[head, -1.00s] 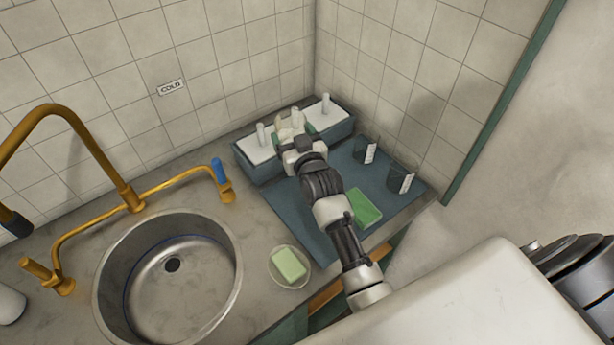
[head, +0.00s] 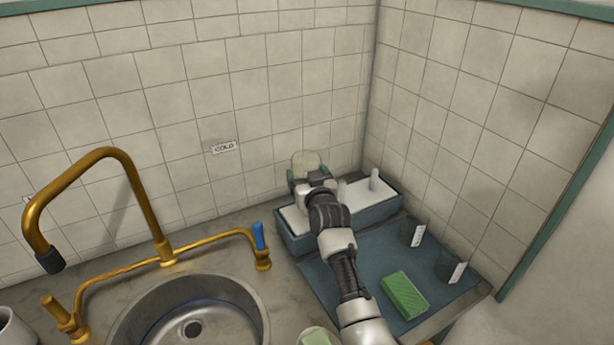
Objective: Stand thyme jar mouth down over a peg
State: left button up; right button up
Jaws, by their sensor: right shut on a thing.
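My right gripper (head: 308,174) is shut on a pale, see-through jar (head: 307,159) at the back of the peg rack. The jar shows above the fingers against the tiled wall; no label on it is readable, and I cannot tell which way its mouth faces. The rack (head: 300,242) is a blue-grey box with a white top. One white peg (head: 374,179) stands at its right end and another peg (head: 342,189) stands just right of my gripper. My gripper and arm hide the rack's left-middle part. My left gripper is not in view.
Two clear glasses with white labels, a nearer one (head: 447,265) and a farther one (head: 408,230), stand on the blue mat (head: 375,255) along the right wall. A green sponge (head: 404,295) lies on the mat. A brass faucet (head: 150,195) and sink (head: 190,310) are at left.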

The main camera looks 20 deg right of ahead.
jog(key=shift+f+b, duration=0.4)
jog(key=shift+f, duration=0.35)
pick_arm(q)
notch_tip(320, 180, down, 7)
jog(key=b, duration=0.5)
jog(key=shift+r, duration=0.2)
pick_arm(e)
jog(key=shift+f, duration=3.85)
jog(key=o, duration=1)
